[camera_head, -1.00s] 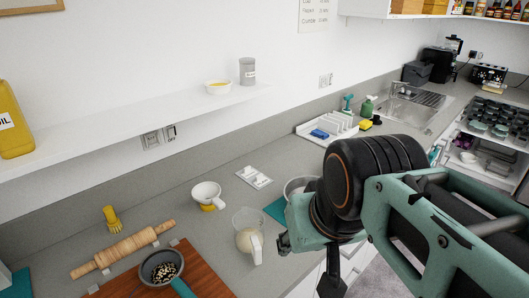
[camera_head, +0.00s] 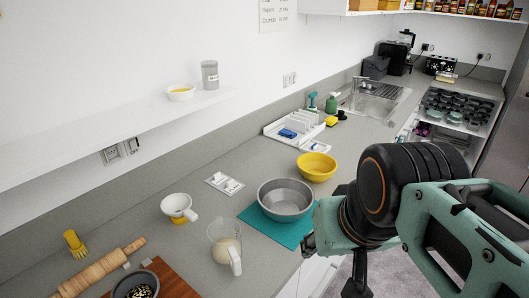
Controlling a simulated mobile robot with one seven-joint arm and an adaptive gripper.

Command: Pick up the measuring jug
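The measuring jug (camera_head: 224,243) is clear, holds something pale in its lower part, and stands upright on the grey counter with its handle towards the front right. My gripper (camera_head: 332,264) is to the right of the jug in the picture, by the counter's front edge and apart from the jug. Its dark fingers look spread with nothing between them. My arm hides part of the counter front and the floor.
A steel bowl (camera_head: 285,199) on a teal mat (camera_head: 258,223) stands right of the jug, with a yellow bowl (camera_head: 317,166) behind. A white cup (camera_head: 178,206) is left of the jug. A pan (camera_head: 135,285) lies on a wooden board (camera_head: 172,275) at front left.

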